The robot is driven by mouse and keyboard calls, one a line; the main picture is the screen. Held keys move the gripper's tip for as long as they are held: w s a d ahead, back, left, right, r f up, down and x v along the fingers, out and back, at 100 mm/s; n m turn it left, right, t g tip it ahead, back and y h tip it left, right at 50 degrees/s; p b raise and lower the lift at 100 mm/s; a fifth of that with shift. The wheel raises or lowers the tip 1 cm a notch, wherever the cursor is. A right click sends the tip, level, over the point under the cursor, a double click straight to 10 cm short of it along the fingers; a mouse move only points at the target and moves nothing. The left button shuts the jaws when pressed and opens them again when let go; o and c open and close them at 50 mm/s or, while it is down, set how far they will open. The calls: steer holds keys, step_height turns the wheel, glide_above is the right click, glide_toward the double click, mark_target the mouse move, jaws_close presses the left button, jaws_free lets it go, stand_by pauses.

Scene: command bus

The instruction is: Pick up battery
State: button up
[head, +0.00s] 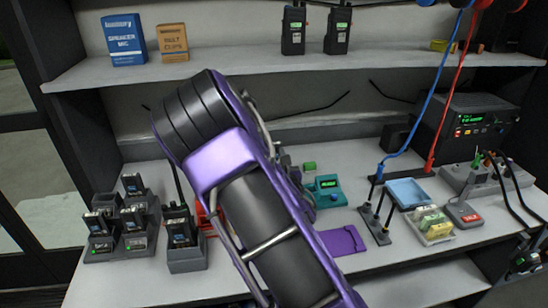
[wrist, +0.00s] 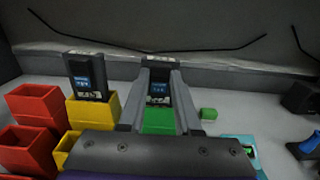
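In the wrist view, a dark battery (wrist: 158,87) with a blue label stands upright in a green bin (wrist: 159,121). The two grey fingers of my gripper (wrist: 160,75) are apart, one along each side of this battery. They hide its side edges, and I cannot see whether they touch it. A second dark battery (wrist: 86,77) with a blue label stands in a yellow bin (wrist: 92,111) to the left. In the head view, my purple and black arm hides the gripper and these batteries.
Red bins (wrist: 33,104) stand at the wrist view's left. A small green block (wrist: 209,114) lies right of the fingers. A shelf (head: 230,62) runs above.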

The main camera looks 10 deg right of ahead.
jaws_close()
step_height(320, 180, up, 10)
steer(key=p, duration=0.1)
steer(key=shift+p, duration=0.35)
